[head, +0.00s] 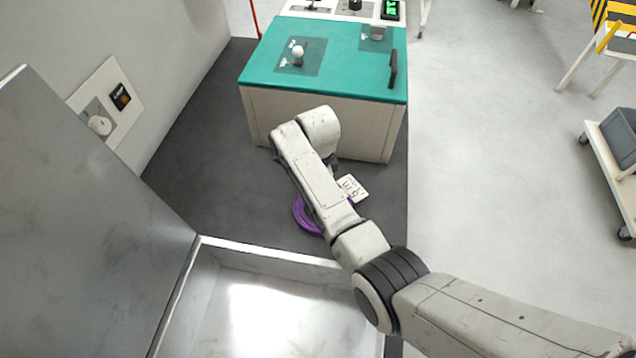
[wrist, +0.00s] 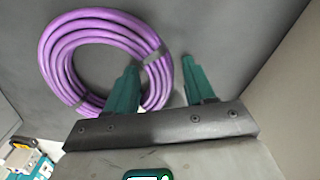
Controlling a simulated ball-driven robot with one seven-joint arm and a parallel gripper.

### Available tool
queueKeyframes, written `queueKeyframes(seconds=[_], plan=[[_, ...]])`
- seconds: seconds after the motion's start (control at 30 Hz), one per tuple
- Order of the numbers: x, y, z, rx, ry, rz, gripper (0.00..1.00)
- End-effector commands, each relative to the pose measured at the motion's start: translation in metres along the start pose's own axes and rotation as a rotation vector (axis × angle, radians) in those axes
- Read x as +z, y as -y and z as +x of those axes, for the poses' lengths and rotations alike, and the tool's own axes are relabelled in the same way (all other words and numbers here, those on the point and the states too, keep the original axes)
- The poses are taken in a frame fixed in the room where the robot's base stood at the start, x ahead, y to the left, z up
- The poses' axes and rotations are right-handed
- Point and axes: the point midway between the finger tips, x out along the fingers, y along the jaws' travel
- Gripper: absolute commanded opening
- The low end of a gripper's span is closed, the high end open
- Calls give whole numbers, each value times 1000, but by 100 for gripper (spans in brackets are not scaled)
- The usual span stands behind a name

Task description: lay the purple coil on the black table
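The purple coil (wrist: 90,30) lies flat on dark grey flooring in the wrist view, a ring of several strands with dark ties. In the head view the purple coil (head: 302,216) shows left of my arm, which hides part of it. My gripper (wrist: 160,65) has two teal fingers, spread apart. The left finger overlaps the coil's right side in the picture; the right finger is just beyond its outer edge. I cannot tell whether they touch it. I cannot make out a black table in either view.
A teal-topped cabinet (head: 330,62) stands beyond the coil. A metal tray-like surface (head: 270,310) with a raised rim is near me. A grey panel (head: 70,230) rises at left. Open pale floor (head: 490,170) lies to the right.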

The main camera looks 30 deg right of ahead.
Motion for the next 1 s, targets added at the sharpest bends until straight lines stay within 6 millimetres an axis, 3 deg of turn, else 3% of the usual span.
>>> queueKeyframes(seconds=[0.37,0.8,1.0], plan=[[0,1,-7,-3,1,0,57],[1,1,-88,-5,2,-1,57],[0,1,-114,-2,0,1,57]])
